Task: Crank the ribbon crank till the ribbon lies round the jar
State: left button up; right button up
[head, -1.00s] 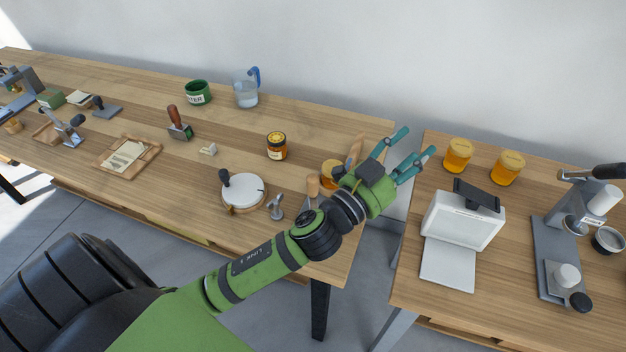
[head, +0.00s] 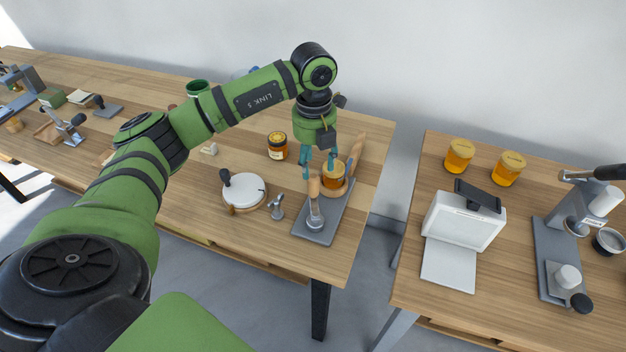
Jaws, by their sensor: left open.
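A honey jar (head: 334,172) with amber contents stands on a round wooden seat at the far end of a dark grey plate (head: 336,217). In front of it, an upright wooden handle (head: 314,188) on a metal foot looks like the ribbon crank's handle. My left gripper (head: 319,171) points down with its teal fingers apart, one left of the handle top and one in front of the jar. I cannot tell whether they touch either. No ribbon can be made out. My right gripper is out of view.
A labelled jar (head: 277,146), a white round disc with a black knob (head: 244,191) and a small metal piece (head: 276,206) stand to the left. A gap separates this table from the right one, which holds two jars and a white screen (head: 463,220).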

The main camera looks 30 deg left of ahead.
aim_at(313, 176)
pick_arm(q)
jog(key=shift+s+a+f, duration=0.1)
jog(key=shift+a+f, duration=0.1)
jog(key=shift+a, duration=0.1)
notch_tip(313, 176, down, 6)
jog(key=shift+d+f+p, duration=0.1)
jog(key=shift+f+p, duration=0.15)
jog(key=shift+p, duration=0.75)
grip_shut()
